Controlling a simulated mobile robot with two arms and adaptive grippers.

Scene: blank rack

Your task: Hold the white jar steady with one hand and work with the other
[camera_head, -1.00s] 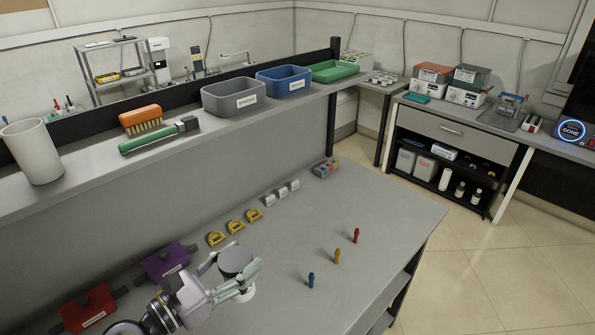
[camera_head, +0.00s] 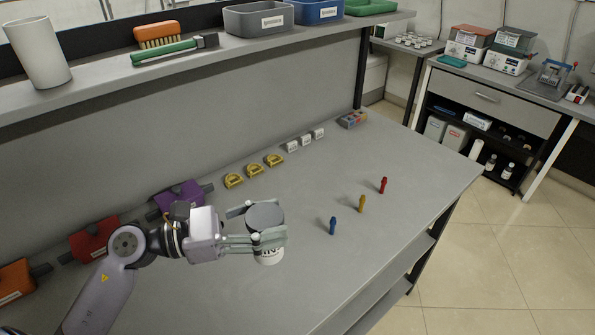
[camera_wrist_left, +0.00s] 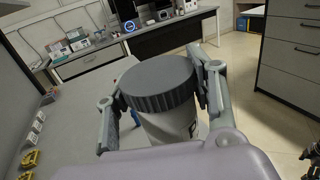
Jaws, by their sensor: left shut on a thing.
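A white jar (camera_head: 269,257) with a dark grey ridged lid (camera_head: 265,217) stands upright on or just above the grey bench; I cannot tell whether its base touches. My left gripper (camera_head: 262,228) is shut on the jar, with one finger on each side. In the left wrist view the jar (camera_wrist_left: 170,130) and its lid (camera_wrist_left: 158,82) sit between the two fingers (camera_wrist_left: 155,95), and the lid is on. The jar's lower part is partly hidden by a finger. My right gripper is not in view.
Blue (camera_head: 332,226), yellow (camera_head: 362,204) and red (camera_head: 383,185) small pegs stand to the right on the bench (camera_head: 330,275). Yellow clips (camera_head: 253,169), white blocks (camera_head: 306,141), and purple (camera_head: 180,197), red (camera_head: 95,240) and orange (camera_head: 17,281) boxes line the back. A raised shelf (camera_head: 110,90) runs behind.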

